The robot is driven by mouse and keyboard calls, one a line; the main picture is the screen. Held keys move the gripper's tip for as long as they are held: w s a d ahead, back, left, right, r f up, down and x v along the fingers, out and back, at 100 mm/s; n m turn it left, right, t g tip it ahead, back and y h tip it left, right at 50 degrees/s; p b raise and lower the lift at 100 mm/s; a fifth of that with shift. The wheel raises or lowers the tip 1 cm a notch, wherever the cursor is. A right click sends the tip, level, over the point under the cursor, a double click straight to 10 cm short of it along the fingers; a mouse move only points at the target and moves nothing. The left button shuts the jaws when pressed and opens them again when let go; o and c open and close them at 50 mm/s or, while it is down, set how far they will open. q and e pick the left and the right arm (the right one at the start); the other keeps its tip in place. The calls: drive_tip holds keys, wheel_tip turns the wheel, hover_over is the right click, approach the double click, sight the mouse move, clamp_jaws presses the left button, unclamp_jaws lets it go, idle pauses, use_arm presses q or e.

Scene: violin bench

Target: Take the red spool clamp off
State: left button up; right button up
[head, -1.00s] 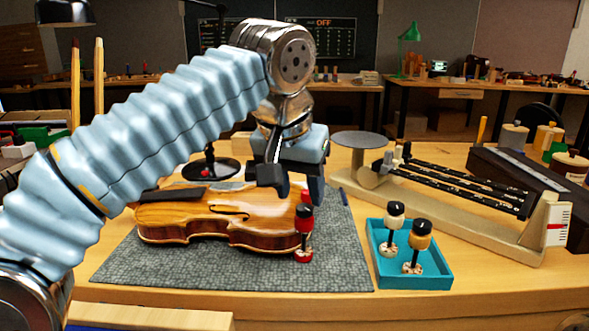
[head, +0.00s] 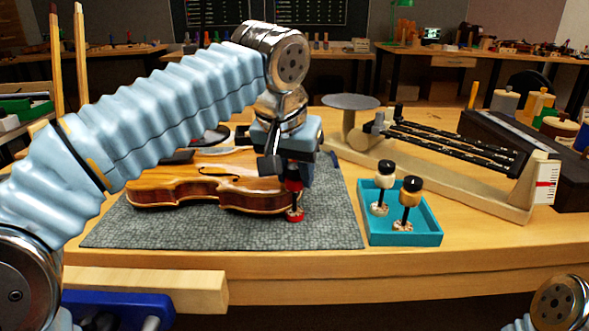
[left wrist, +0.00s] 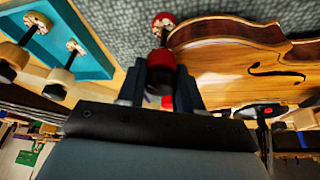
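The red spool clamp (head: 294,186) stands upright at the right end of the violin (head: 215,186), its red foot low beside the violin's edge. My left gripper (head: 287,168) is down over the clamp's top, which it hides in the head view. In the left wrist view the clamp's black-and-red knob (left wrist: 160,72) sits between the two dark fingers (left wrist: 160,92), with hardly any gap; whether they press on it I cannot tell. My right gripper is out of view; only part of my right arm shows at the lower right.
The violin lies on a grey mat (head: 130,228). The bench front right is clear.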

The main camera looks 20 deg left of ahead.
use_arm(q)
drive_tip(key=o, duration=0.3)
drive_tip(key=c, duration=0.4)
drive_tip(key=shift+o, duration=0.2)
drive_tip(key=shift+s+d, duration=0.2)
drive_tip(key=shift+d, duration=0.05)
drive_tip(key=shift+s+d, duration=0.1)
drive_tip(key=shift+d, duration=0.05)
drive_tip(key=shift+s+d, duration=0.15)
drive_tip(key=shift+d, duration=0.1)
idle(0.4)
drive_tip(key=shift+s+d, duration=0.6)
drive_tip(key=shift+d, duration=0.2)
